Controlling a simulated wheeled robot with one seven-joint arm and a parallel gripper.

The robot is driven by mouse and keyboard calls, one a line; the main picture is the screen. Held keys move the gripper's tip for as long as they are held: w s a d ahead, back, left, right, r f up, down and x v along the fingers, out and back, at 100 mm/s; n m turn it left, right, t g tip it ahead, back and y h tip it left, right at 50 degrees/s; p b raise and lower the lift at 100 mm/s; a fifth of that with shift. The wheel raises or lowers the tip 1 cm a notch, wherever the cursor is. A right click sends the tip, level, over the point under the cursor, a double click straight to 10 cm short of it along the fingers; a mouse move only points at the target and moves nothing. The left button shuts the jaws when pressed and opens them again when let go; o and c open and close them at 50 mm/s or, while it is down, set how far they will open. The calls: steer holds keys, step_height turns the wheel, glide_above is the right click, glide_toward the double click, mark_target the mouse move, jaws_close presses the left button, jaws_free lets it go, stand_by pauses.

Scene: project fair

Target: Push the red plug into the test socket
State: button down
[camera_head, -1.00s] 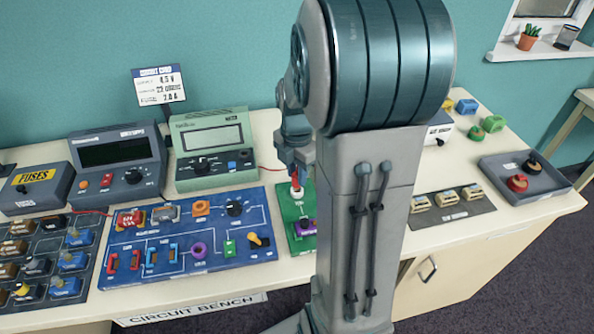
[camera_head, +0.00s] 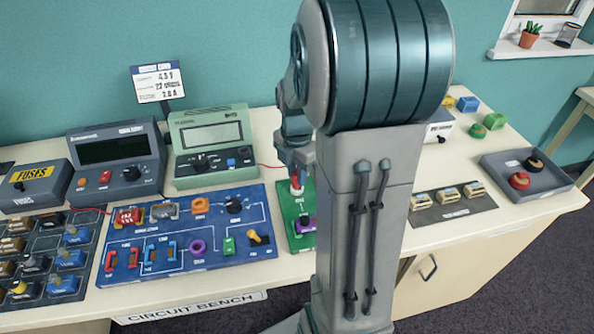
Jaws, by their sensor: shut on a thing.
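My gripper (camera_head: 296,172) points down over the green board (camera_head: 292,212) in the middle of the bench. It is shut on the red plug (camera_head: 296,188), of which a small red and pale part shows just below the jaws. The plug is upright over the back part of the green board. The test socket cannot be made out beneath it, and I cannot tell how deep the plug sits. My own arm hides the right part of the green board.
A blue circuit board (camera_head: 188,238) with coloured parts lies left of the green board. A green meter (camera_head: 213,150) and a dark meter (camera_head: 118,160) stand behind. A grey tray (camera_head: 540,188) is at the right. A purple part (camera_head: 305,224) sits on the green board.

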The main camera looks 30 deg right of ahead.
steer(key=shift+f, duration=0.35)
steer(key=c, duration=0.7)
jaws_free()
steer(key=shift+o, duration=0.2)
steer(key=shift+r+p, duration=2.8)
steer(key=shift+r, duration=1.25)
